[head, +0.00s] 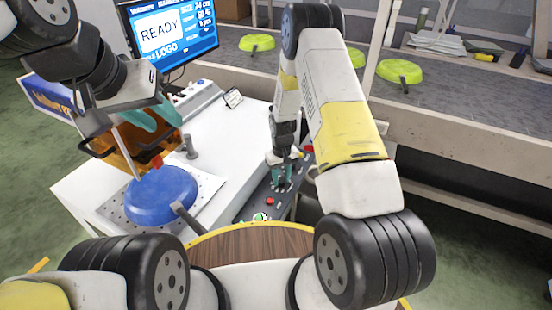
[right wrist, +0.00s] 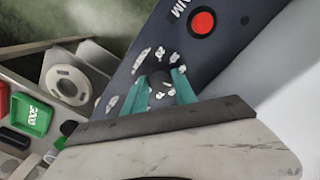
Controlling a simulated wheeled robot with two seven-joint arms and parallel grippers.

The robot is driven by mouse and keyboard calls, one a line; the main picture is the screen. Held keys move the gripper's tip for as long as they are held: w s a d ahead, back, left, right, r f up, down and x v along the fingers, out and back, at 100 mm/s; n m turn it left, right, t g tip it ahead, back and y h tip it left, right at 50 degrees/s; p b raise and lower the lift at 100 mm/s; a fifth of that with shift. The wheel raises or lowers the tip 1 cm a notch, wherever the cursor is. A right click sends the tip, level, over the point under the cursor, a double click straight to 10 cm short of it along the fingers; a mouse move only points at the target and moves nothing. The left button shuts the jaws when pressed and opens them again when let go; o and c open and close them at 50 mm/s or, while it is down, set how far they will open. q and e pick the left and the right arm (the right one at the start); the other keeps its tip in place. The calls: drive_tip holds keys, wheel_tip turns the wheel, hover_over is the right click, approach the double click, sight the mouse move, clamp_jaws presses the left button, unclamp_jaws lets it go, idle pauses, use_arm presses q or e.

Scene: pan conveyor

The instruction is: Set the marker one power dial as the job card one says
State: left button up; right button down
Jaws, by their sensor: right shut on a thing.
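The power dial (right wrist: 162,88) is a dark knob with white marks around it on a dark control panel (right wrist: 225,45). My right gripper (right wrist: 160,90) is shut on this knob, with one teal finger on each side. In the head view my right gripper (head: 282,172) reaches down onto the panel (head: 258,202) at the white table's right edge. A small standing card (head: 233,98) is on the table behind; its text is too small to read. My left gripper (head: 150,120) hangs at the left above the blue pan, its teal fingers apart and empty.
The blue pan (head: 160,198) sits on a perforated plate (head: 205,187) on the white table (head: 225,135). A screen (head: 170,30) reads READY. A red button (right wrist: 202,22) is near the dial. Green pans (head: 400,71) lie on the conveyor (head: 450,100) behind.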

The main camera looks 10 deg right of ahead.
sight(281, 180)
drive_tip(key=c, duration=1)
unclamp_jaws()
drive_tip(key=shift+r, duration=0.1)
wheel_tip(281, 180, up, 8)
drive_tip(key=shift+f, duration=0.15)
